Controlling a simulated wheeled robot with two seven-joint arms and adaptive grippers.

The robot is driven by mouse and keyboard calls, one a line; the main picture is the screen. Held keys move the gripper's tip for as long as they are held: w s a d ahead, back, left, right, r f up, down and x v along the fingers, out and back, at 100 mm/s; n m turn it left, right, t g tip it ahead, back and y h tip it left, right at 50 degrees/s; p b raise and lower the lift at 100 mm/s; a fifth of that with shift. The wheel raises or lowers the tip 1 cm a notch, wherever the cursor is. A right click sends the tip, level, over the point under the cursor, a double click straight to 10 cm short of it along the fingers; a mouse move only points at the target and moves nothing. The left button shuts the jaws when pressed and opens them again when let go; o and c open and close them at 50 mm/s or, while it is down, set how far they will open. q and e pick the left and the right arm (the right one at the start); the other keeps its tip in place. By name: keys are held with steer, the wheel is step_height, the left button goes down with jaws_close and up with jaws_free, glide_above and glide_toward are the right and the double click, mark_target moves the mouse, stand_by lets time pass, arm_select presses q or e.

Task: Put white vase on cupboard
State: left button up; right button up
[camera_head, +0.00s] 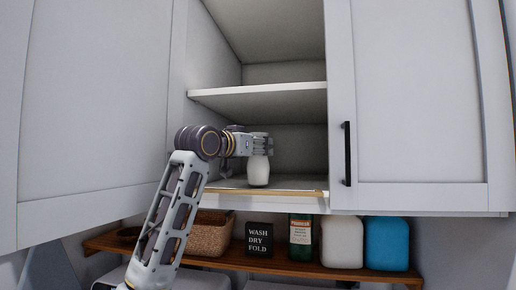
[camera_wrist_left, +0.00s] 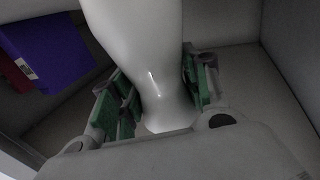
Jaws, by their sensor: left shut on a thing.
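The white vase (camera_head: 258,171) stands upright at the bottom shelf of the open cupboard (camera_head: 258,92), near its front edge. My left gripper (camera_head: 258,146) is shut around the vase's upper part. In the left wrist view the vase (camera_wrist_left: 140,45) runs between the green-padded fingers of my left gripper (camera_wrist_left: 165,95), with pads on both sides of its narrow part. The vase's base seems to be at the shelf surface, but I cannot tell whether it touches. My right gripper is not in view.
A middle shelf (camera_head: 262,90) lies above my gripper. A closed door with a black handle (camera_head: 347,154) is at right. Below, a wooden shelf (camera_head: 236,259) holds a basket (camera_head: 208,236), a black sign (camera_head: 259,239) and bottles. A purple box (camera_wrist_left: 48,48) shows in the wrist view.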

arm_select(q)
steer(key=shift+f, duration=0.2)
steer(key=shift+f, duration=0.15)
steer(key=o, duration=1.2)
steer(key=shift+b+v, duration=0.5)
steer(key=shift+v, duration=0.5)
steer(key=shift+b+v, duration=1)
steer(key=shift+v, duration=1.85)
steer(key=shift+d, duration=0.1)
